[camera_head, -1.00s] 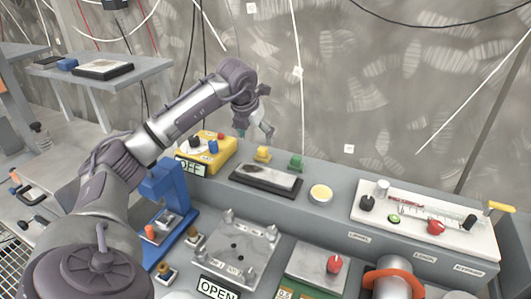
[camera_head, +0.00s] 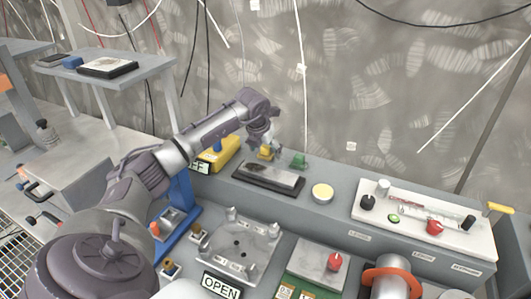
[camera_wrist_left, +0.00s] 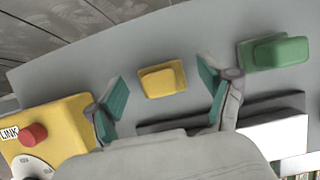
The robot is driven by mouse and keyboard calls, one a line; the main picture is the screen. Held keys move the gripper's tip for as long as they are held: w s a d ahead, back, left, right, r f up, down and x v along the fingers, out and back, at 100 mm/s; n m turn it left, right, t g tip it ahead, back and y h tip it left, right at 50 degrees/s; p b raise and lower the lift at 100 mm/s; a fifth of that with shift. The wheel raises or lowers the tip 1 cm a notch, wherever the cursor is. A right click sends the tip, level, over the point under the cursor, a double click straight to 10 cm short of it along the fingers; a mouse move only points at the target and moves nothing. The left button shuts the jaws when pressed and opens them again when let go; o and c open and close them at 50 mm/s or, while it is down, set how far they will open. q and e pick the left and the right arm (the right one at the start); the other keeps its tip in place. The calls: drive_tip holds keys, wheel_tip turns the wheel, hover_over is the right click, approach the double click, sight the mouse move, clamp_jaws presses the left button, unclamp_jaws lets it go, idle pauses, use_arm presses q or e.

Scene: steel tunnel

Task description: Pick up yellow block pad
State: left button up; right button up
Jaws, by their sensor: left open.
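The yellow block pad (camera_wrist_left: 162,80) lies on the grey ledge, a small raised block on a flat base. In the head view the yellow pad (camera_head: 265,154) is partly hidden by my left gripper (camera_head: 268,142), which is just over it. In the left wrist view my left gripper (camera_wrist_left: 161,78) is open, with one teal-padded finger on each side of the yellow pad. Nothing is held, and I cannot tell how far above the ledge the fingertips are. My right gripper is not in view.
A green block pad (camera_wrist_left: 280,52) is close on the right. The yellow box with a red button (camera_wrist_left: 45,138) is on the left.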

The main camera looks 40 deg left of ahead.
sight(267, 147)
use_arm(q)
drive_tip(key=c, duration=1)
drive_tip(key=shift+r, duration=0.1)
drive_tip(key=shift+c, duration=0.2)
drive_tip(key=shift+r, duration=0.25)
drive_tip(key=r, duration=0.2)
drive_tip(key=r+b, duration=0.1)
drive_tip(key=shift+w+d+r, duration=0.1)
drive_tip(key=shift+d+r, duration=0.25)
drive_tip(key=d+r+b, duration=0.1)
drive_tip(key=d+r, duration=0.5)
drive_tip(key=d, duration=0.5)
drive_tip(key=shift+w+r+b, duration=0.3)
drive_tip(key=shift+w+b, duration=0.1)
drive_tip(key=shift+w, duration=0.05)
